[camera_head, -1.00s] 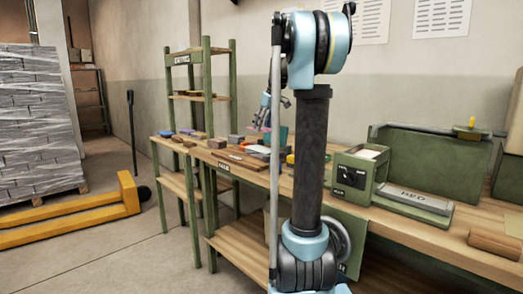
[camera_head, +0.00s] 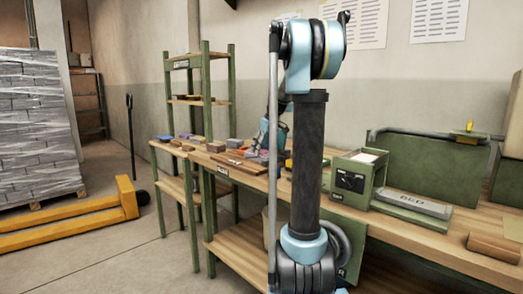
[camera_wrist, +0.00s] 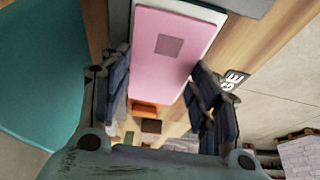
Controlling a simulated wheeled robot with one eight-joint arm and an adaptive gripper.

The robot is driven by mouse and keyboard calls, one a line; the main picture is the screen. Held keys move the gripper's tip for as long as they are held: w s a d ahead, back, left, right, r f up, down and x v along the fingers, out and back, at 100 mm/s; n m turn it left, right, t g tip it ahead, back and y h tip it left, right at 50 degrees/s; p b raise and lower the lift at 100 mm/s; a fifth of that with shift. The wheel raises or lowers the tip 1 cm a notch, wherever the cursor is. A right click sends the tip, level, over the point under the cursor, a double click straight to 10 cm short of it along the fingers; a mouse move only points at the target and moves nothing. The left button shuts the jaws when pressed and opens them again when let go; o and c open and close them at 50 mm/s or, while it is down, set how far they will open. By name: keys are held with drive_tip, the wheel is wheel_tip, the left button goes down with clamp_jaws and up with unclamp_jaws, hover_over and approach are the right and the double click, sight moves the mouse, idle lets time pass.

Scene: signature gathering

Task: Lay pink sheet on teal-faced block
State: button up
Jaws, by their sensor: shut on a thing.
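The pink sheet (camera_wrist: 168,50), a flat pink panel with a darker square on it and a pale edge, is between my gripper's fingers in the wrist view. My gripper (camera_wrist: 160,72) is shut on it, with one dark finger at each long side. A large smooth teal face (camera_wrist: 38,70) fills the left of the wrist view, close beside the left finger. It looks like the teal-faced block, but its full shape is cut off. In the head view my gripper is small and low over the bench, partly behind my own arm, and the teal face cannot be made out.
The wooden workbench (camera_head: 400,228) carries a green box with a dial (camera_head: 350,183) and a grey plate marked BED (camera_head: 412,203). Several small blocks lie on its left end. A green-posted shelf (camera_head: 205,95) stands behind. A yellow pallet jack (camera_head: 75,208) is on the floor.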

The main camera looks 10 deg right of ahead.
drive_tip(key=shift+s+f, duration=0.2)
drive_tip(key=shift+f, duration=0.2)
drive_tip(key=shift+f, duration=0.15)
drive_tip(key=shift+c, duration=0.6)
drive_tip(key=o, duration=1)
drive_tip(key=shift+w+f, duration=0.1)
drive_tip(key=shift+f, duration=0.1)
drive_tip(key=shift+c, duration=0.2)
drive_tip(key=shift+r, duration=0.1)
drive_tip(key=shift+r, duration=0.3)
drive_tip(key=v, duration=1.2)
drive_tip(key=shift+w+r, duration=0.2)
drive_tip(key=shift+r, duration=0.15)
